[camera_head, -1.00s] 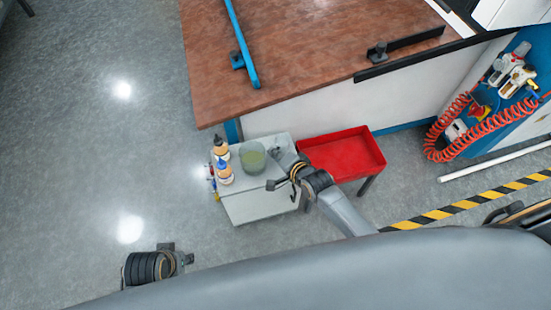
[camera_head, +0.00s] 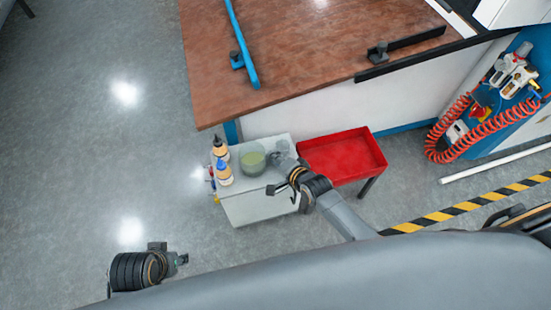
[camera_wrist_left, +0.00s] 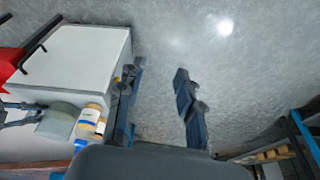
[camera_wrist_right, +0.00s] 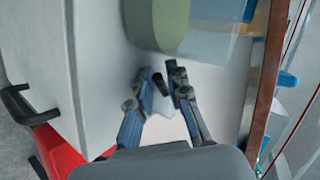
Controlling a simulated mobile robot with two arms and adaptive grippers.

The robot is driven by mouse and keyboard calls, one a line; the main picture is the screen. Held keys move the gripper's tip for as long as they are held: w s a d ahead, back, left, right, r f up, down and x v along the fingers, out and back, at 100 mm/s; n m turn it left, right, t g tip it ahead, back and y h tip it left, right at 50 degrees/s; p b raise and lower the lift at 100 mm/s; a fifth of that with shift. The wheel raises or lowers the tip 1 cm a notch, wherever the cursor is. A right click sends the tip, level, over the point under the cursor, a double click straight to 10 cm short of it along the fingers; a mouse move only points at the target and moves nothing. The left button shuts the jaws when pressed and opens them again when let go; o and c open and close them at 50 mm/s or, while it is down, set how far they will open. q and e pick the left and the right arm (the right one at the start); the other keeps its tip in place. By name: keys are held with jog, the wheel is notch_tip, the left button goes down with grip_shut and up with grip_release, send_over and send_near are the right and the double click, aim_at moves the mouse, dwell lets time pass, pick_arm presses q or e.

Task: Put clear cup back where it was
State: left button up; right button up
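The clear cup (camera_head: 253,159), with a green tint in its lower part, stands upright on the light grey cabinet top (camera_head: 270,203), right of two bottles. My right gripper (camera_head: 274,172) is just right of the cup, low over the cabinet top. In the right wrist view, the cup (camera_wrist_right: 185,25) is beyond my right fingertips (camera_wrist_right: 163,72), not between them; the fingers are apart, with a small dark piece between them that I cannot identify. The cup also shows in the left wrist view (camera_wrist_left: 60,120). My left gripper (camera_wrist_left: 159,82) is open and empty over the floor, away from the cabinet.
A red tray (camera_head: 342,158) is right of the cabinet. The brown-topped table (camera_head: 290,60) rises behind. Open floor (camera_head: 90,160) lies to the left.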

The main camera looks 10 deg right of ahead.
jog(key=shift+r, duration=0.1)
